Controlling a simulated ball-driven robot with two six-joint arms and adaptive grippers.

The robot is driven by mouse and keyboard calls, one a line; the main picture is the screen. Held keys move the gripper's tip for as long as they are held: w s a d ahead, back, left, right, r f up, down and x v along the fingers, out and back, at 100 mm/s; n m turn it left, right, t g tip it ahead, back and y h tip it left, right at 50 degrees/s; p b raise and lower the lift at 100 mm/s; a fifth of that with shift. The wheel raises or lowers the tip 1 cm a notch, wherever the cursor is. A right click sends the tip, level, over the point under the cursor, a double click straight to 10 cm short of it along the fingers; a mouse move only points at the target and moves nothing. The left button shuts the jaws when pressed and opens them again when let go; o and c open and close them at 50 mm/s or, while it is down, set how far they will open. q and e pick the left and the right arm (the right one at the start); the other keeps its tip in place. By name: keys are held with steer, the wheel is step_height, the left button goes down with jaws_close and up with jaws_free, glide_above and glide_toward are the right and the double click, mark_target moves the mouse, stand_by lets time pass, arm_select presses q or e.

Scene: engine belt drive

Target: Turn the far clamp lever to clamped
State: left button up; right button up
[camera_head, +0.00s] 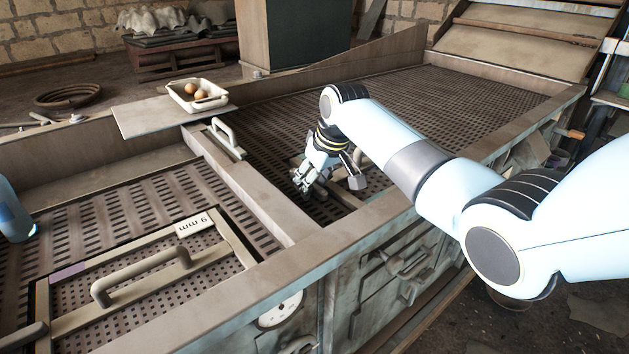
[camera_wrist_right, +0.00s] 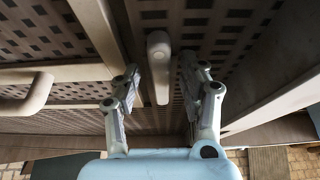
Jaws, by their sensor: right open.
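A pale bar with a rounded end, which looks like the far clamp lever (camera_wrist_right: 158,68), shows in the right wrist view over the perforated screen. My right gripper (camera_wrist_right: 158,75) is open, one finger on each side of the bar. Gaps show between the bar and both fingers, and I cannot tell if either touches it. In the head view my right gripper (camera_head: 305,187) points down at the screen deck just beyond the middle beam, and the lever there is mostly hidden by it. My left gripper is not in view.
A screen frame with a long handle (camera_head: 150,272) and a "9 mm" label (camera_head: 194,224) lies at the left. Another handle (camera_head: 227,137) stands on the middle beam. A tray with eggs (camera_head: 198,96) sits on a side board.

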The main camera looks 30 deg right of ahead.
steer(key=shift+c, duration=1.4)
jaws_close()
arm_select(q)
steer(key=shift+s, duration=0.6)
